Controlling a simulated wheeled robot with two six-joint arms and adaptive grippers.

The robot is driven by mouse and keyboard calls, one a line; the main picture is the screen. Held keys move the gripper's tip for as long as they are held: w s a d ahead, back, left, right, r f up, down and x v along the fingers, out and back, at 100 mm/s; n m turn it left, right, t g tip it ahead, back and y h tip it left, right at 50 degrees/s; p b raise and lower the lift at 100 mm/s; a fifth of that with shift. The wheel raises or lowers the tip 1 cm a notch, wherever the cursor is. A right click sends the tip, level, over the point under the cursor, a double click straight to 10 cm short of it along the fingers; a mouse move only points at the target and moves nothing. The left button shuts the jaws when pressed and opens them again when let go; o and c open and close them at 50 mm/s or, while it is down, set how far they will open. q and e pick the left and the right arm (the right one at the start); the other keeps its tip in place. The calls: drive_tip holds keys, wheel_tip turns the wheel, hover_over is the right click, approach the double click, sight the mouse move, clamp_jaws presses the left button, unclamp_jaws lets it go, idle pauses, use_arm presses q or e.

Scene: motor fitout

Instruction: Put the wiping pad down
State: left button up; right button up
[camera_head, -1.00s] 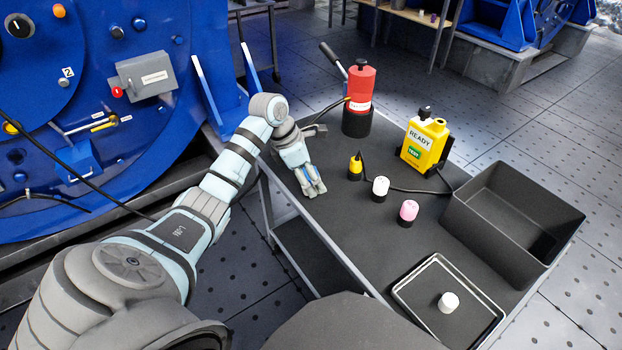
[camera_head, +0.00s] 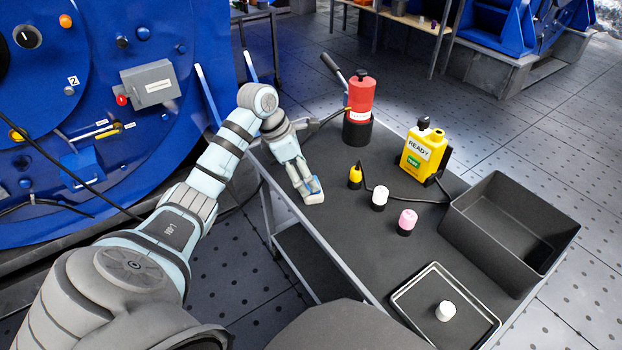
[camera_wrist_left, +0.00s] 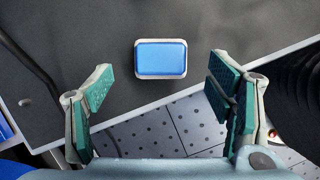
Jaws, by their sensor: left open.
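The wiping pad is a small block with a blue top (camera_head: 315,185) and a pale rim. It appears to rest on the dark table top (camera_head: 345,240), close to the table's left edge. In the left wrist view, the wiping pad (camera_wrist_left: 161,58) lies centred ahead of the fingers, with a clear gap on both sides. My left gripper (camera_head: 307,190) points down over the pad and partly covers it in the head view. In the wrist view, its green-padded fingers (camera_wrist_left: 160,80) are spread wide with nothing between them. My right gripper is not in view.
A red canister (camera_head: 361,97), a yellow READY device (camera_head: 424,150) and several small capped pieces stand on the table. A black bin (camera_head: 510,235) and a tray (camera_head: 446,266) with a white piece (camera_head: 445,311) are at the right. A blue machine (camera_head: 100,190) is at left.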

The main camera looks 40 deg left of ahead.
use_arm(q)
drive_tip(key=p+v, duration=0.1)
drive_tip(key=v, duration=0.5)
drive_tip(key=shift+r, duration=0.3)
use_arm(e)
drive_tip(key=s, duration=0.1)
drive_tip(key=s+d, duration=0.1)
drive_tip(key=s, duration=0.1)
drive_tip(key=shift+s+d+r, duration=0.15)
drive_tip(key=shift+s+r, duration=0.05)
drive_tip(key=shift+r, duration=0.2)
use_arm(q)
drive_tip(key=shift+s, duration=0.15)
